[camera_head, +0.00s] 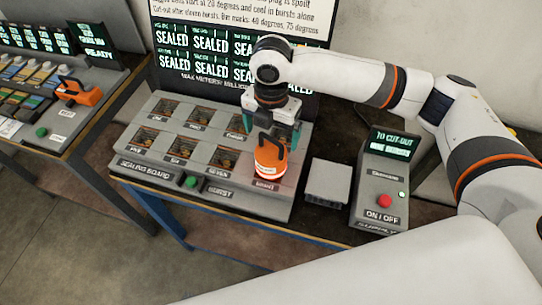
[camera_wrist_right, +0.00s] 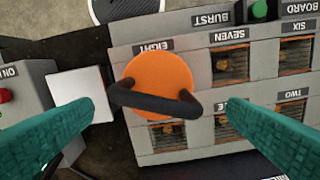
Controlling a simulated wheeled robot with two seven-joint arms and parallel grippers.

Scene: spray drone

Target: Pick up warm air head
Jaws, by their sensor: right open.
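The warm air head (camera_head: 270,160), orange with a dark loop handle and a glowing lower rim, stands on the sealing board (camera_head: 155,178) at the slot marked eight. It also shows from above in the right wrist view (camera_wrist_right: 158,72), its dark handle crossing its near side. My right gripper (camera_head: 272,128) is open above and just behind it. In the wrist view its two teal fingers (camera_wrist_right: 160,107) are spread wide on either side of the handle, apart from it. The slot under the head is hidden. My left gripper is not in view.
A pale square block (camera_head: 328,182) and a control box (camera_head: 383,190) with a red button stand right of the board. A screen reading SEALED (camera_head: 210,55) rises behind. Another bench (camera_head: 60,145) at left holds an orange tool (camera_head: 78,92).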

